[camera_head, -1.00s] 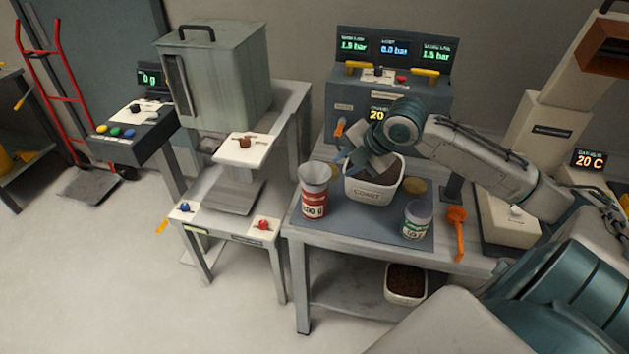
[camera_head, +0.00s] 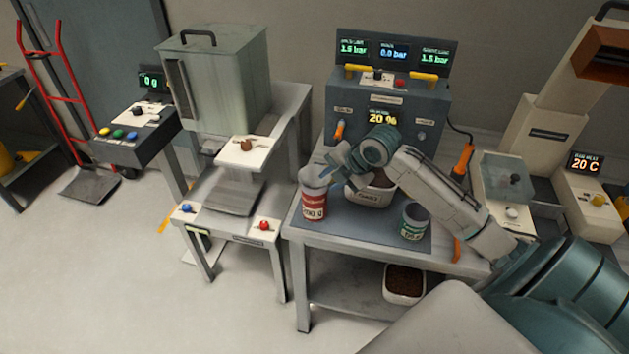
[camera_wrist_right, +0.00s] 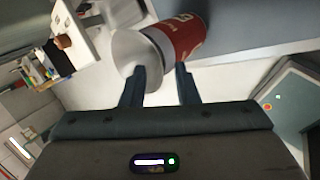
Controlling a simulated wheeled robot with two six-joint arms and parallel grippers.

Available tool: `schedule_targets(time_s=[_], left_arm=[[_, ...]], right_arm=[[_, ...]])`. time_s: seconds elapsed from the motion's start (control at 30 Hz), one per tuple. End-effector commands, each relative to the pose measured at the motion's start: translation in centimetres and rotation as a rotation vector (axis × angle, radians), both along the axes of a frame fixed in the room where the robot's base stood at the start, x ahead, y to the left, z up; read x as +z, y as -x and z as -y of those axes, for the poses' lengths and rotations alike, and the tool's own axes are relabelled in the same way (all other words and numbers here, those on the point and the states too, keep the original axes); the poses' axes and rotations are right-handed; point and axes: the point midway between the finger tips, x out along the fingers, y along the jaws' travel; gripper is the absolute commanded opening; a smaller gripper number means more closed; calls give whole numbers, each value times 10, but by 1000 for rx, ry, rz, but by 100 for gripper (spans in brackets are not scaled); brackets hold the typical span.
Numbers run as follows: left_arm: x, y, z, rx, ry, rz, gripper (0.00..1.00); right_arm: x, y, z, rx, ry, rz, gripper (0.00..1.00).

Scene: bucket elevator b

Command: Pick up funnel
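The pale grey funnel (camera_head: 312,180) sits on top of the red-and-white can (camera_head: 313,207), at the left of the workbench's dark mat. My right gripper (camera_head: 334,168) is just right of the funnel, close to its rim. In the right wrist view, the funnel (camera_wrist_right: 132,50) and the red can (camera_wrist_right: 184,38) lie beyond the fingers. There my right gripper (camera_wrist_right: 161,69) has its fingers apart with nothing held between them. The left fingertip overlaps the funnel's edge; I cannot tell whether they touch. My left gripper is not in view.
A white tub (camera_head: 368,196) stands behind the can, partly hidden by my right gripper. A green-labelled jar (camera_head: 415,221) is at the mat's right. A control panel (camera_head: 385,110) stands at the back. A scale table (camera_head: 225,222) is to the left.

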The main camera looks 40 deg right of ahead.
Motion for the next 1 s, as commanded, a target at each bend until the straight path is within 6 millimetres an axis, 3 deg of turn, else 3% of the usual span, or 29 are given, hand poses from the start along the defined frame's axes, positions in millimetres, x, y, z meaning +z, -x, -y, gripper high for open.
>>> schedule_targets(time_s=[0.27, 0.4, 0.8, 1.0], left_arm=[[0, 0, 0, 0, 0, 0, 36], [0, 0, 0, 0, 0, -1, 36], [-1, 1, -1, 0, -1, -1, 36], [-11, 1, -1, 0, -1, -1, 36]], right_arm=[[-2, -1, 0, 0, 2, -1, 28], [-2, -1, 0, 0, 2, -1, 0], [1, -1, 0, 1, 2, 2, 0], [30, -2, 1, 2, 6, 5, 0]])
